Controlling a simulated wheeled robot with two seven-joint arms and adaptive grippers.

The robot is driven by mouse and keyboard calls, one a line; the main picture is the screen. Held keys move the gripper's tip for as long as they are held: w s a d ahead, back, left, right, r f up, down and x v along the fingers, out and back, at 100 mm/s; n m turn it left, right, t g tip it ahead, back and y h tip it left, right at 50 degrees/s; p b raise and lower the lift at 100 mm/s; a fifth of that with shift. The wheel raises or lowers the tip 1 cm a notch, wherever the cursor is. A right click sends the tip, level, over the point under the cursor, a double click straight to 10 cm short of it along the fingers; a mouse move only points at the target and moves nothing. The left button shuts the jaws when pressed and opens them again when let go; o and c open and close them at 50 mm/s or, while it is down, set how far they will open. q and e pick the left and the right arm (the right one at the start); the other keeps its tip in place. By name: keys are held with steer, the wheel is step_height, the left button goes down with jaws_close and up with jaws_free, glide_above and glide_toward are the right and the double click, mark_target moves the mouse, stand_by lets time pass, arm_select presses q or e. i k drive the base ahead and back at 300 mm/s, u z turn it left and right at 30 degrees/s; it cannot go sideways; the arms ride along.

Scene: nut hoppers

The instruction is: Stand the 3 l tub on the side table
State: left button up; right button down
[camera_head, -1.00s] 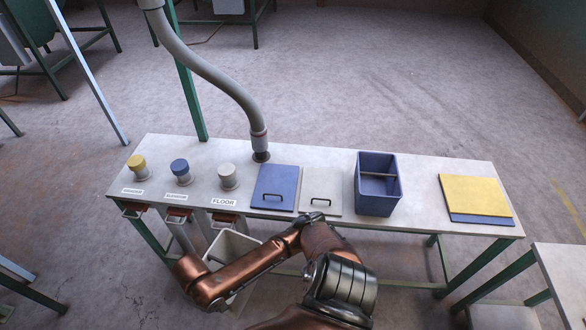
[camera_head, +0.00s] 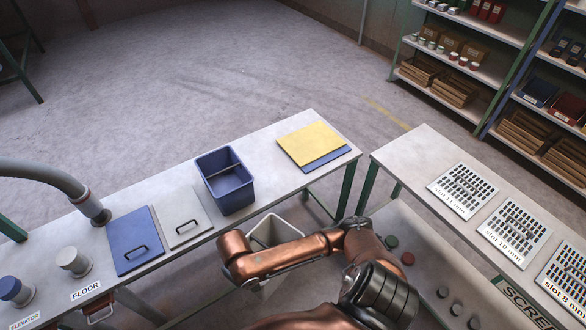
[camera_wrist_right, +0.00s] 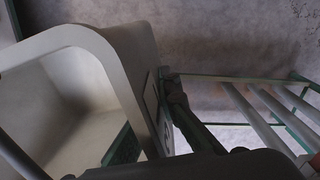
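The pale grey tub (camera_head: 273,231) hangs below the long table's front edge in the head view, partly behind my copper right arm. In the right wrist view the tub (camera_wrist_right: 125,50) fills the left side, its open mouth facing the camera and a label on its outer wall. My right gripper (camera_wrist_right: 178,98) shows as dark fingers against that labelled wall and appears shut on the tub; the exact contact is hidden. In the head view the right gripper is hidden. My left gripper is out of view. The frames do not make clear which table is the side table.
The long table (camera_head: 260,150) carries a blue divided bin (camera_head: 226,182), blue and grey lids, and yellow and blue sheets (camera_head: 312,144). Screen plates (camera_head: 463,190) cover much of the right table (camera_head: 412,150); its far left corner is bare. A low grey surface (camera_head: 415,285) holds several knobs.

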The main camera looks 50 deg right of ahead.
mark_target(269, 173)
steer(key=z, duration=0.75)
steer(key=i, duration=0.35)
